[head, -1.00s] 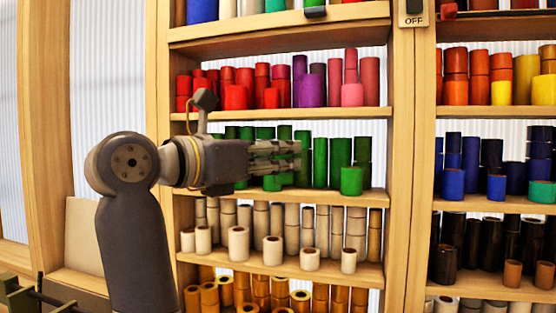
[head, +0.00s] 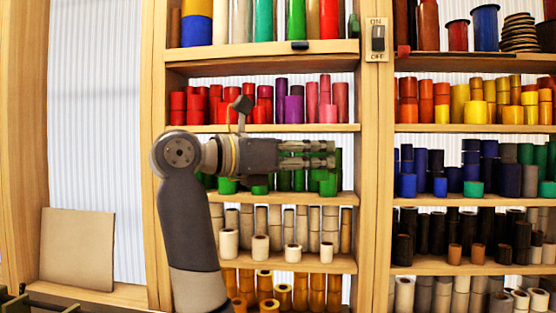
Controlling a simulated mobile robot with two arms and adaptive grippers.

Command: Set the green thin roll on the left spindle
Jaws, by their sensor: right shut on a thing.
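My right gripper (head: 318,155) is in front of the green rolls (head: 284,180) on the middle shelf of the left rack, with its fingers pointing right. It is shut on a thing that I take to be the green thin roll. The fingers and the green rolls behind them make its outline hard to pick out. A dark rod and olive bracket (head: 14,303) show at the lower left corner. I cannot tell whether they belong to the left spindle.
Red, purple and pink rolls (head: 262,104) stand on the shelf above, cream rolls (head: 260,247) on the one below. Wooden posts (head: 376,200) part this rack from the right one. A tan board (head: 77,249) leans at the left. A switch plate (head: 377,40) is above.

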